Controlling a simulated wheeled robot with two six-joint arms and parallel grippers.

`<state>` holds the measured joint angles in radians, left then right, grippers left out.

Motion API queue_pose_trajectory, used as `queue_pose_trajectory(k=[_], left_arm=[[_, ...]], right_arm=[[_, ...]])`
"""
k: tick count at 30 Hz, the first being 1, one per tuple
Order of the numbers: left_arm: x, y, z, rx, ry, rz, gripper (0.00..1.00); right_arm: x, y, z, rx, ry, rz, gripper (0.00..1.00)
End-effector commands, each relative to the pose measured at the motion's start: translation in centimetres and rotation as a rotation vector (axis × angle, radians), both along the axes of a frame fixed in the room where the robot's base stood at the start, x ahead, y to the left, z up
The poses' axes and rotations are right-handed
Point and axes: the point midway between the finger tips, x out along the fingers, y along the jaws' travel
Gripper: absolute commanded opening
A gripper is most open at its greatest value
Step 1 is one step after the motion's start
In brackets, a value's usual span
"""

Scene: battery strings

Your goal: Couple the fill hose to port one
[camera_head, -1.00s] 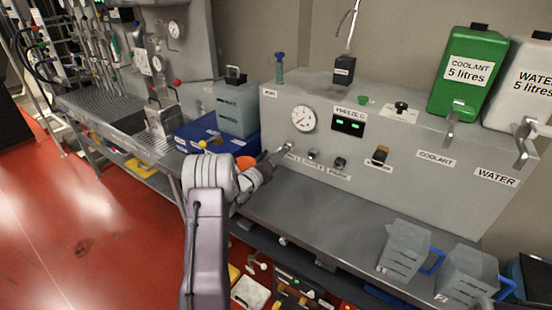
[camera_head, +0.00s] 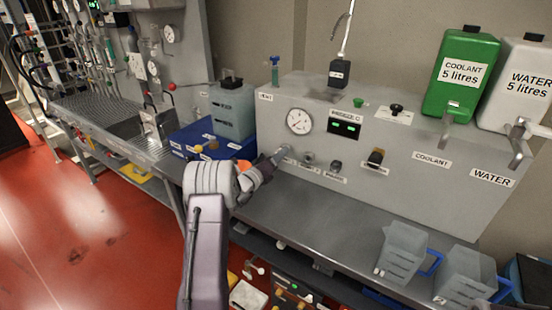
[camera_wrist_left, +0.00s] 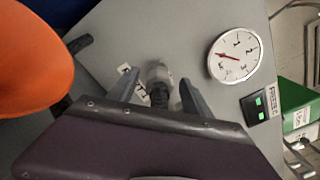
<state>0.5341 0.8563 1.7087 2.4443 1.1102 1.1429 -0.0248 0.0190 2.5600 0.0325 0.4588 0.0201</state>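My left gripper (camera_head: 275,160) is at the front of the grey machine panel, at the leftmost of a row of small fittings. In the left wrist view its two fingers (camera_wrist_left: 158,95) stand apart on either side of a dark ribbed hose end (camera_wrist_left: 160,96), with gaps visible beside it. The hose end lines up with a light grey round fitting (camera_wrist_left: 158,73) on the panel and appears to meet it. The rest of the hose is hidden behind my gripper body. The labels by the fittings are too small to read surely. My right gripper is not seen.
A round gauge (camera_head: 298,121) and a green-lit display (camera_head: 344,128) are on the panel. A blue tray (camera_head: 188,142) and an orange object (camera_head: 243,166) are beside my left wrist. Two clear jugs (camera_head: 402,252) stand at the bench's right front. The bench middle is clear.

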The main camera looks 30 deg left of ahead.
Motion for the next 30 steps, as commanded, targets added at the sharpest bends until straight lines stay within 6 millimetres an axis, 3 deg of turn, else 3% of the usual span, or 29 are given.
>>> queue_pose_trajectory(k=[10,22,30], left_arm=[[-0.5,0.1,-0.2,-0.001,0.004,0.002,0.58],[-7.8,0.7,-0.1,0.000,0.001,0.003,0.58],[-9.1,0.7,0.0,0.000,0.000,0.000,0.58]], right_arm=[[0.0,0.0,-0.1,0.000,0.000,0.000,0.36],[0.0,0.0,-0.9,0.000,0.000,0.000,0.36],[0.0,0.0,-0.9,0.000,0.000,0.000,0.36]])
